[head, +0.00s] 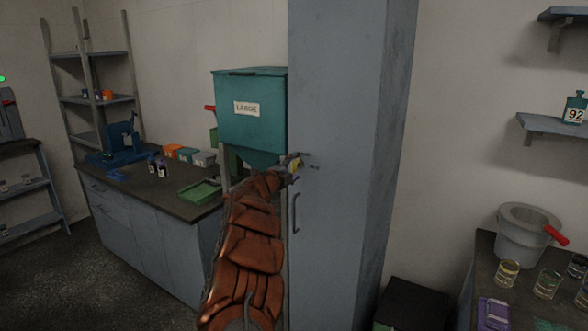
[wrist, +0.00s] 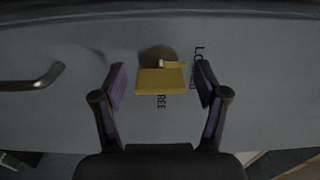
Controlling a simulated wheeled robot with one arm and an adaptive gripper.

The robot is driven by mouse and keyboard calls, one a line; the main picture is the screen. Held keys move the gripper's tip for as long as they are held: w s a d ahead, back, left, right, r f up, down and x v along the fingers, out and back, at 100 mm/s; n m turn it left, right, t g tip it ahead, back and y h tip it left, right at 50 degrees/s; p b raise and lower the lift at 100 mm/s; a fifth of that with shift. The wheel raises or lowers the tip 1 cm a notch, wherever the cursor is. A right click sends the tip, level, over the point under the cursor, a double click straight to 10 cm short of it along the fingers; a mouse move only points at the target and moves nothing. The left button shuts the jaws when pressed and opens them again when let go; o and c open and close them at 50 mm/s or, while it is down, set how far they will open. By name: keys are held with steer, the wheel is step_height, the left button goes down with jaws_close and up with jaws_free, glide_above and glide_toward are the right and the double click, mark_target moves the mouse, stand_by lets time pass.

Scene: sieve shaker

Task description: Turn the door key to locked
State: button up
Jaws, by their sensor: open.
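The door key has a yellow bow (wrist: 160,80) and stands in a round brown lock plate (wrist: 157,54) on the grey cabinet door (head: 335,120). In the wrist view the lettering "FREE" shows below the key, and a partly covered word starting with "LO" shows at its upper right. My gripper (wrist: 161,84) is open, with one purple-padded finger on each side of the key and gaps between. In the head view my gripper (head: 297,164) is at the door face above the handle, and the key (head: 296,165) is small and partly hidden by it.
The door handle (head: 295,213) is below the lock; it also shows at the left in the wrist view (wrist: 35,78). A teal hopper (head: 250,110) stands just left of the cabinet above a dark-topped counter (head: 130,190). A right-hand table holds a grey pot (head: 522,235) and jars.

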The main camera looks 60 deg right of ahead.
steer(key=a, duration=1.2)
steer(key=shift+s, duration=0.2)
stand_by(0.5)
